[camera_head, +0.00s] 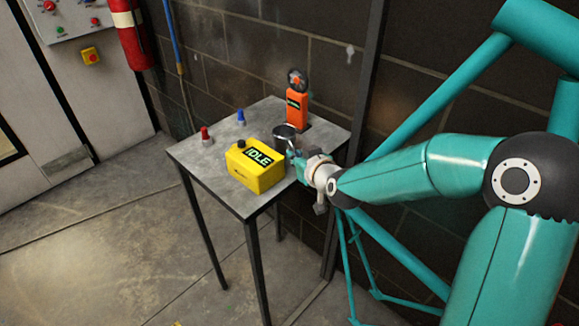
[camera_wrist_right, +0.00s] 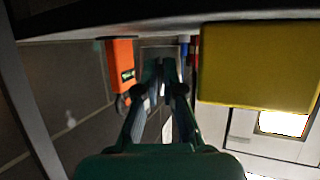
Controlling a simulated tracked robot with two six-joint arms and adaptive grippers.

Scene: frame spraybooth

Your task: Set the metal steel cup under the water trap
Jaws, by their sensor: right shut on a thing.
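The metal steel cup (camera_head: 284,134) is dark grey and shiny, at the back of the small table between the yellow box and the orange device. My right gripper (camera_head: 293,155) reaches in from the right and is shut on the cup. I cannot tell whether the cup's base touches the table. In the right wrist view the gripper's fingers (camera_wrist_right: 162,75) point up the picture at the cup (camera_wrist_right: 159,52), which they partly hide. I cannot pick out the water trap with certainty. My left gripper is not in view.
The grey table (camera_head: 213,168) carries a yellow box (camera_head: 257,168) marked IDLE close to the gripper, an orange device (camera_head: 297,109) with a round top, and red (camera_head: 205,135) and blue (camera_head: 241,117) small items. A blue pipe (camera_head: 172,35) runs down the block wall.

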